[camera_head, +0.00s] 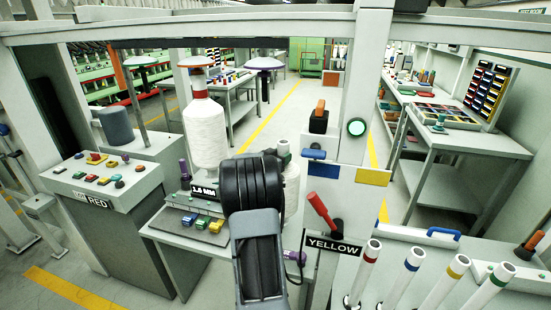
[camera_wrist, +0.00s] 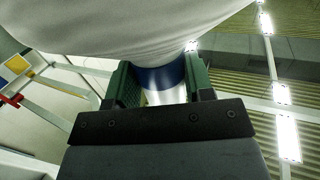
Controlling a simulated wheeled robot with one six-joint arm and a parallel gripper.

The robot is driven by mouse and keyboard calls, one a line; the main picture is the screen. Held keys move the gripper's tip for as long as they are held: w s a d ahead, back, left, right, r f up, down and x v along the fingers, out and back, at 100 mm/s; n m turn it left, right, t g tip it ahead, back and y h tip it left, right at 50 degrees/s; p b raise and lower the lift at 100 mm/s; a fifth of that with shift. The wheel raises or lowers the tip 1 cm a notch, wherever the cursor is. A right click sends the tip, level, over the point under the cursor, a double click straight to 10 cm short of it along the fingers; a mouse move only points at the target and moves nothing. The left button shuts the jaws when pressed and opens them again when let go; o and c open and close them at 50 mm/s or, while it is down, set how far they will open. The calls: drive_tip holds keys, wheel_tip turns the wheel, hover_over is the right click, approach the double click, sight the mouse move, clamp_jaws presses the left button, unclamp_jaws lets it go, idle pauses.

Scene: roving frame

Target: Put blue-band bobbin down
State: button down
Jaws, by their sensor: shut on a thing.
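In the wrist view, the blue-band bobbin shows a blue band (camera_wrist: 160,77) and a large white body (camera_wrist: 130,30) that fills the top of the picture. My gripper (camera_wrist: 160,88) is shut on it at the band, with a green finger pad on each side. In the head view, my dark arm hides my gripper. A white bobbin shape (camera_head: 292,190) shows partly behind the arm's right side; its band is hidden, and I cannot tell whether it is the held one.
A red-band white bobbin (camera_head: 207,132) stands left of my arm, behind a "1.6 MM" label. A button console (camera_head: 105,182) is further left. A red lever (camera_head: 322,210) stands above a "YELLOW" label. Several white tubes with coloured bands (camera_head: 405,276) lean at lower right.

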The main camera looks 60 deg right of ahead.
drive_tip(key=f, duration=0.3)
drive_tip(key=shift+d, duration=0.2)
drive_tip(key=shift+f, duration=0.2)
drive_tip(key=c, duration=0.5)
unclamp_jaws()
drive_tip(key=shift+f, duration=0.1)
drive_tip(key=shift+a, duration=0.1)
